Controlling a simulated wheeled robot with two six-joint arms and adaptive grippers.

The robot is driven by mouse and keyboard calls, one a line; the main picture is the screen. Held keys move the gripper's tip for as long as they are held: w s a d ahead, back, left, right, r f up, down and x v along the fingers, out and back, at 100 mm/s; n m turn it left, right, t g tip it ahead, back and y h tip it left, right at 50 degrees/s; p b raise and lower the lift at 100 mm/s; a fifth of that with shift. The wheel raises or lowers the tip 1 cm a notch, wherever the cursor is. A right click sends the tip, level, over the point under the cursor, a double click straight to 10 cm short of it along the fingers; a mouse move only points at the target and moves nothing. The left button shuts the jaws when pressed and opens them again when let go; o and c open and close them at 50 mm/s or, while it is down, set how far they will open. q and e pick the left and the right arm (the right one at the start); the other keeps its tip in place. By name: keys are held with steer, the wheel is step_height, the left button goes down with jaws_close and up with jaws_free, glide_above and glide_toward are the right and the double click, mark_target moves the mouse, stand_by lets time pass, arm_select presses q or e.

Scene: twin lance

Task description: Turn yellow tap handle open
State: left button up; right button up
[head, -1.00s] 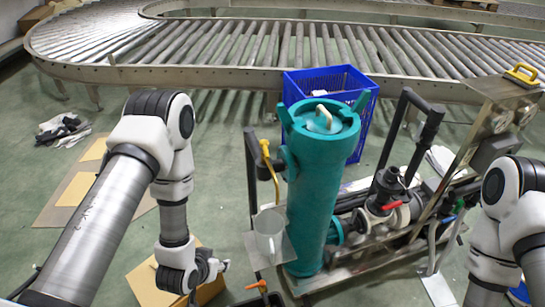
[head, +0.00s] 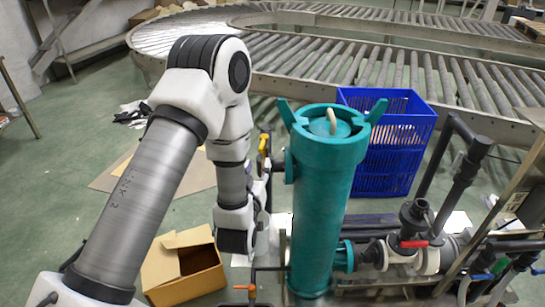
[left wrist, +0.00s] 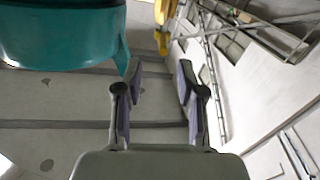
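The yellow tap handle (head: 264,143) sits on a dark post left of the teal cylinder (head: 321,205). A yellow part (left wrist: 163,14) also shows at the top of the left wrist view, beyond my fingertips. My left gripper (left wrist: 160,70) is open, with nothing visible between its two fingers. In the head view it (head: 264,190) points up just below the yellow handle, and looks apart from it. Its fingers are small and partly hidden there. My right gripper is not in view.
A blue crate (head: 390,150) stands behind the cylinder. A red valve handle (head: 414,244) and an orange handle (head: 244,287) are on the pipework. An open cardboard box (head: 183,268) lies left of the rig. A roller conveyor (head: 430,75) runs behind. Floor at left is mostly clear.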

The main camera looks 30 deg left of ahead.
mark_target(261, 146)
arm_select(q)
steer(key=x, duration=0.5)
steer(key=p+x, duration=0.1)
steer(key=x, duration=0.1)
steer(key=shift+w+a+r, duration=0.1)
steer(key=shift+a+r, duration=0.15)
steer(key=shift+w+a+f, duration=0.1)
steer(key=shift+w+a, duration=0.15)
steer(key=shift+w, duration=0.1)
steer(key=shift+c, duration=0.3)
steer(key=shift+d, duration=0.1)
jaws_close()
